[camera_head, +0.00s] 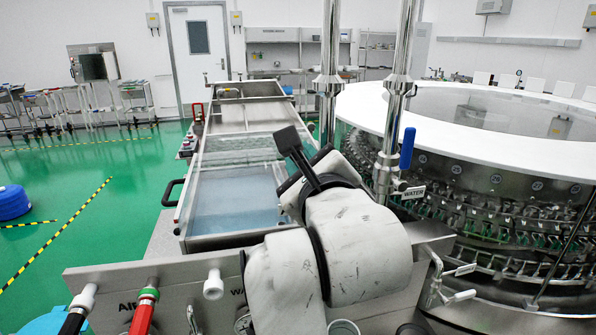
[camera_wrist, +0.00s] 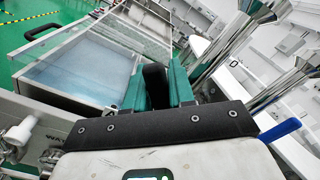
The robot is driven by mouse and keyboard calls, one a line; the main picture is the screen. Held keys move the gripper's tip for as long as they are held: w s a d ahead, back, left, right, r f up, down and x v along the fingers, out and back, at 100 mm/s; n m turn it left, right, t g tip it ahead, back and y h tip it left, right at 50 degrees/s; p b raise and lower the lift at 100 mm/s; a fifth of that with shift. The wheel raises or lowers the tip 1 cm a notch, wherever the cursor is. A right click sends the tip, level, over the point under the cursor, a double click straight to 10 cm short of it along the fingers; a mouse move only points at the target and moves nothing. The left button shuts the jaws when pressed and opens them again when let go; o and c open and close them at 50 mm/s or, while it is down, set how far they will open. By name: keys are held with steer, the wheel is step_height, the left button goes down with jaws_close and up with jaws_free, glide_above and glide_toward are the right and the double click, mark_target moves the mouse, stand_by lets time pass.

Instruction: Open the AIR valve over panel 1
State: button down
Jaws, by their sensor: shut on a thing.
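My gripper (camera_head: 290,142) shows dark beyond my white arm, left of the two steel pipes. In the wrist view, its teal finger pads (camera_wrist: 158,88) are closed around a black upright piece (camera_wrist: 154,78). I cannot tell what this piece belongs to. No valve lever labelled AIR can be made out over the panel; my arm covers the lower part of the left pipe (camera_head: 328,80). The right pipe (camera_head: 395,100) carries a WATER label (camera_head: 414,192) and an upright blue lever (camera_head: 407,148), also in the wrist view (camera_wrist: 280,130). The front panel (camera_head: 110,282) bears a partly hidden AIR label (camera_head: 127,305).
A glass-covered water bath (camera_head: 235,195) lies beyond the panel. The round washer (camera_head: 480,175) with a white rim stands at the right. Green floor is open at the left.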

steer(key=shift+d+m, duration=0.15)
steer(key=shift+m, duration=0.25)
steer(key=c, duration=1)
jaws_free()
steer(key=shift+c, duration=0.2)
steer(key=shift+r, duration=0.1)
steer(key=shift+d+r, duration=0.1)
